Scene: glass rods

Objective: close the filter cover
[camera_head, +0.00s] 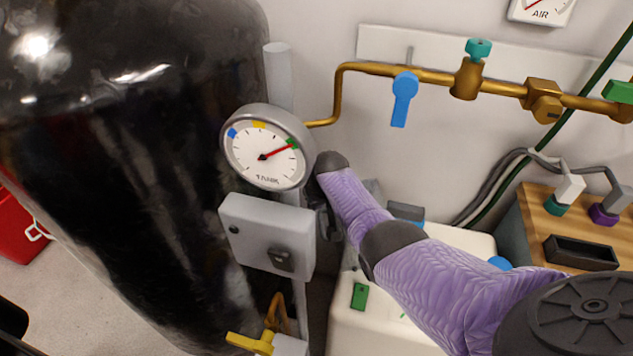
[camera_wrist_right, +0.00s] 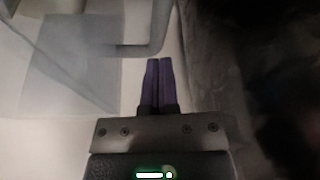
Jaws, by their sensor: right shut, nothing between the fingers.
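A grey box with a flat front face (camera_head: 268,235) is on the upright pipe below the tank gauge, with a small dark latch (camera_head: 280,260) on its lower part. It looks like the filter cover, but I cannot tell for sure, nor whether it is fully closed. My right gripper (camera_head: 327,215) is just right of this box, mostly hidden behind my purple right arm. In the right wrist view the purple fingers (camera_wrist_right: 159,72) are together and empty, pointing along a pale surface beside a grey edged part (camera_wrist_right: 150,30). My left gripper is not in view.
A large glossy black tank (camera_head: 130,150) fills the left. The round gauge (camera_head: 266,147) sits above the box. A brass pipe (camera_head: 435,75) with a blue lever (camera_head: 404,97) runs along the wall. A yellow-handled valve (camera_head: 252,343) is below. A white unit (camera_head: 375,330) stands at right.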

